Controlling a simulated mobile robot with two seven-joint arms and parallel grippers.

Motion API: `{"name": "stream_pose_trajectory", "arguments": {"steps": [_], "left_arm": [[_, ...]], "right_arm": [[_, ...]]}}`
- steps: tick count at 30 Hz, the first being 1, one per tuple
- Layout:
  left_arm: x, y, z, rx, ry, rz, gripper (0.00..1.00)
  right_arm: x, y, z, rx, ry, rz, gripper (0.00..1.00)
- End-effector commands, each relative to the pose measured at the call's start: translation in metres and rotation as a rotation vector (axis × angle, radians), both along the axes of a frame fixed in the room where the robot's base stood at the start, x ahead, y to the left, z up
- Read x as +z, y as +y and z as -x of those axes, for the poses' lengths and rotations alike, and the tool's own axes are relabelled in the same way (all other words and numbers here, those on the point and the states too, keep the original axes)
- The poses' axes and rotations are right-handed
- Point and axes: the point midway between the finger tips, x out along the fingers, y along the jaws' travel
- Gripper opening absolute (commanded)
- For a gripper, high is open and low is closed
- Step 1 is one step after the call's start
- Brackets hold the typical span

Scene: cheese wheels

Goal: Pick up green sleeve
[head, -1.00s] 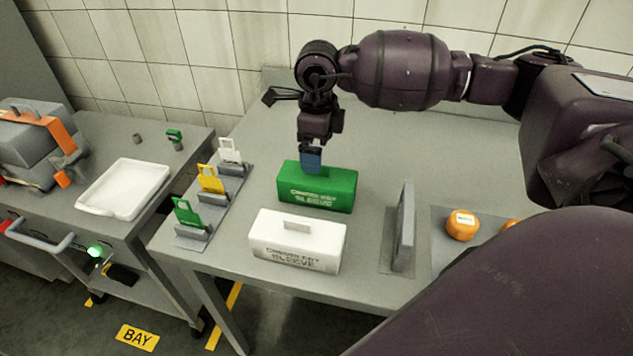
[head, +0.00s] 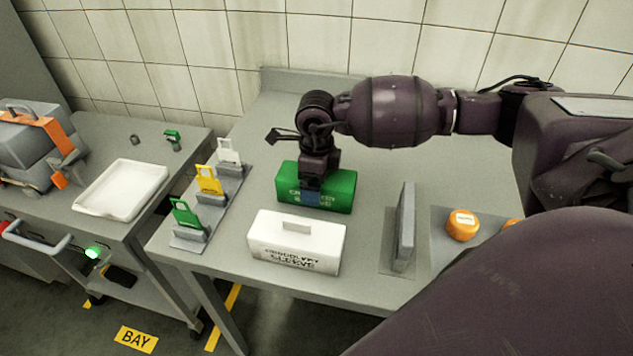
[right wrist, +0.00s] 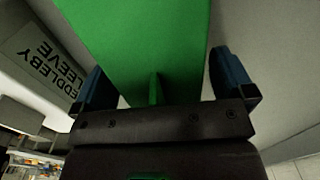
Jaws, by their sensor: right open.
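The green sleeve (head: 340,190) is a long green box with pale lettering on its front, standing on the grey table behind the white sleeve (head: 297,240). My right gripper (head: 311,197) is down at the green sleeve, its blue fingers overlapping the box's front in the head view and hiding part of the lettering. In the right wrist view the gripper (right wrist: 163,85) is open, one blue finger on either side of the green sleeve (right wrist: 145,35). A thin green upright handle (right wrist: 154,88) stands between the fingers. My left gripper is not in view.
A rack with white, yellow and green tags (head: 210,184) stands left of the sleeves. A grey upright plate (head: 405,226) and orange cheese wheels (head: 462,225) are to the right. A white tray (head: 122,187) lies on the left cart. The table behind is clear.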

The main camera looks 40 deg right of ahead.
Motion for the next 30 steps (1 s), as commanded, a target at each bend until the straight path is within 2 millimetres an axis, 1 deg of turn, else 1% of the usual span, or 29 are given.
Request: {"name": "stream_pose_trajectory", "arguments": {"steps": [1, 9, 10, 17, 20, 22, 26, 29, 30], "left_arm": [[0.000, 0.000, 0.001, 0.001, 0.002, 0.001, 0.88], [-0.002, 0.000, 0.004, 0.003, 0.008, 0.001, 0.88], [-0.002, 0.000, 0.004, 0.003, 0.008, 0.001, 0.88], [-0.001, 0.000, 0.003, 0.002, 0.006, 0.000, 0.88], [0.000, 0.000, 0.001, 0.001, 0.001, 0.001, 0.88], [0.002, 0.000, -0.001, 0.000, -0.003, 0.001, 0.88], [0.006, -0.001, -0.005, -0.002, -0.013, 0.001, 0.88], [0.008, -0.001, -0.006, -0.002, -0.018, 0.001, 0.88], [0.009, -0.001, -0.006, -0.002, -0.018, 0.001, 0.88]], "right_arm": [[0.000, 0.000, 0.000, 0.000, 0.000, 0.000, 0.98], [0.001, 0.000, 0.000, 0.000, 0.000, 0.000, 0.57], [0.001, 0.000, 0.000, 0.000, 0.000, 0.000, 0.55], [0.001, 0.000, 0.000, 0.000, 0.000, 0.000, 0.55], [0.006, 0.000, 0.000, -0.001, -0.001, 0.000, 0.55], [0.012, 0.000, -0.001, -0.001, -0.003, 0.000, 0.55], [0.035, 0.000, -0.001, 0.000, -0.005, 0.000, 0.55], [0.058, -0.001, -0.001, -0.001, -0.005, 0.001, 0.55], [0.069, 0.000, -0.001, 0.000, -0.008, 0.001, 0.55]]}}
